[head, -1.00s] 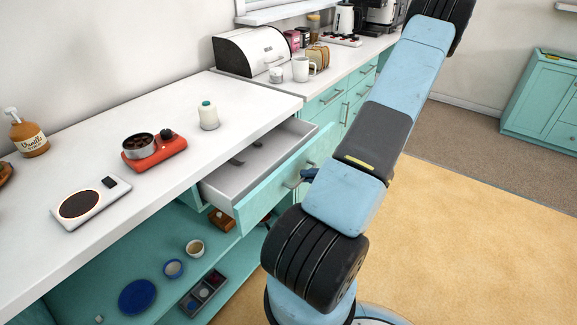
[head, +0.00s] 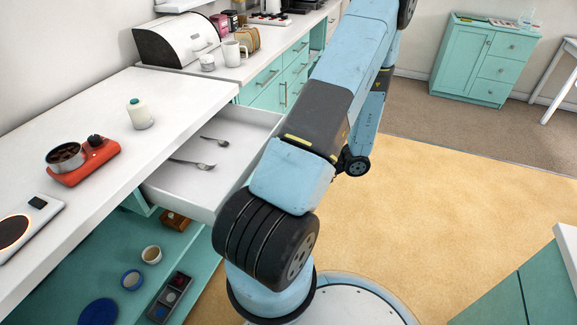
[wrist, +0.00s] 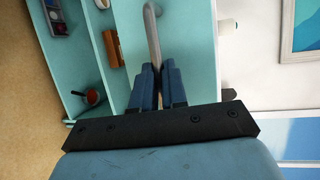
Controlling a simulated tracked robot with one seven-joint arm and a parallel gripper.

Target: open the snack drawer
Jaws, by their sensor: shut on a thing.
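A white-lined drawer (head: 205,178) under the counter stands well open, with a fork (head: 193,164) and a spoon (head: 215,141) inside. No snacks show in it. In the head view my arm hides its front and my gripper. In the wrist view, my gripper (wrist: 156,78) has its blue fingers closed around the grey bar handle (wrist: 152,35) on the teal drawer front (wrist: 184,35).
Below is an open shelf (head: 190,245) with cups and a divided tray (head: 170,297). A teal cabinet (head: 483,62) stands far right. The yellow floor (head: 430,220) is clear.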

